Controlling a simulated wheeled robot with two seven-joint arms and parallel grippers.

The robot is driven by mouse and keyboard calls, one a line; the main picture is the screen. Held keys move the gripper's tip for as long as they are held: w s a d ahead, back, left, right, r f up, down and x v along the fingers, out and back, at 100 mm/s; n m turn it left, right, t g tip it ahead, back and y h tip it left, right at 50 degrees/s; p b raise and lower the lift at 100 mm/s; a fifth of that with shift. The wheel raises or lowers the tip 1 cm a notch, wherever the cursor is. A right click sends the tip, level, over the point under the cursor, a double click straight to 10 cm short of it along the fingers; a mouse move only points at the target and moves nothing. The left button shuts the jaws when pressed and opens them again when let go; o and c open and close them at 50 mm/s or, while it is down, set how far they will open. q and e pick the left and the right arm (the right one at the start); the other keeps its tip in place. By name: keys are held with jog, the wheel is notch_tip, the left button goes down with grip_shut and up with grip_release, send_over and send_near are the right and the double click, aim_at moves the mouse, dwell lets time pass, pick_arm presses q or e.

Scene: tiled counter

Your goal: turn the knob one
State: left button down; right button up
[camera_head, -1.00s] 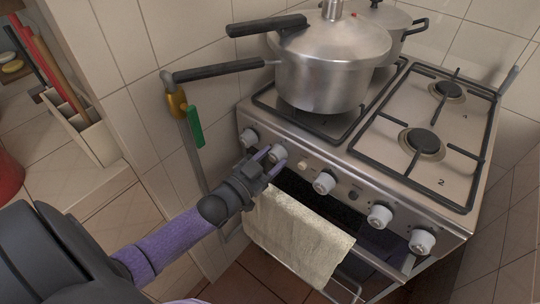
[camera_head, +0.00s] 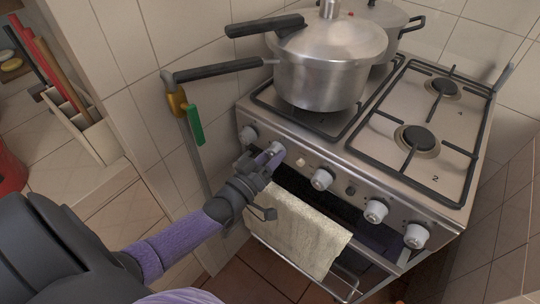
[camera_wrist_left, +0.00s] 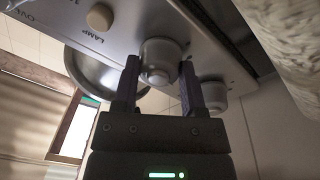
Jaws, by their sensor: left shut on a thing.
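The stove's front panel (camera_head: 345,195) carries a row of several grey-white knobs. My left gripper (camera_head: 268,156) is at the second knob from the left (camera_head: 277,150), shut on it. In the left wrist view, the two dark fingers (camera_wrist_left: 160,78) stand on either side of this round knob (camera_wrist_left: 159,58). The leftmost knob (camera_head: 249,135) is free beside it and also shows in the left wrist view (camera_wrist_left: 213,93). I cannot tell from any marking which knob is knob one. My right gripper is not in view.
A pressure cooker (camera_head: 325,75) stands on the left burners, its long handle over the left edge. A cloth (camera_head: 298,232) hangs on the oven rail just below my gripper. A small button (camera_head: 300,162) sits right of the held knob. The tiled wall (camera_head: 145,110) is close on the left.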

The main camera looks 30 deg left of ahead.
pick_arm(q)
jog(key=shift+n, duration=0.3)
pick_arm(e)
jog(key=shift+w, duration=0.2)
pick_arm(q)
jog(key=shift+c, duration=1.2)
grip_release()
jog(key=shift+o, duration=0.5)
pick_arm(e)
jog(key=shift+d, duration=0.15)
pick_arm(q)
jog(key=shift+s, duration=0.1)
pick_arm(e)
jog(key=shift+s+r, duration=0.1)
pick_arm(q)
jog(key=s+f+p, duration=0.1)
jog(key=s+p, duration=0.1)
jog(key=s, duration=0.7)
jog(key=shift+s+a, duration=0.35)
jog(key=shift+a, duration=0.05)
jog(key=shift+c, duration=0.7)
grip_shut()
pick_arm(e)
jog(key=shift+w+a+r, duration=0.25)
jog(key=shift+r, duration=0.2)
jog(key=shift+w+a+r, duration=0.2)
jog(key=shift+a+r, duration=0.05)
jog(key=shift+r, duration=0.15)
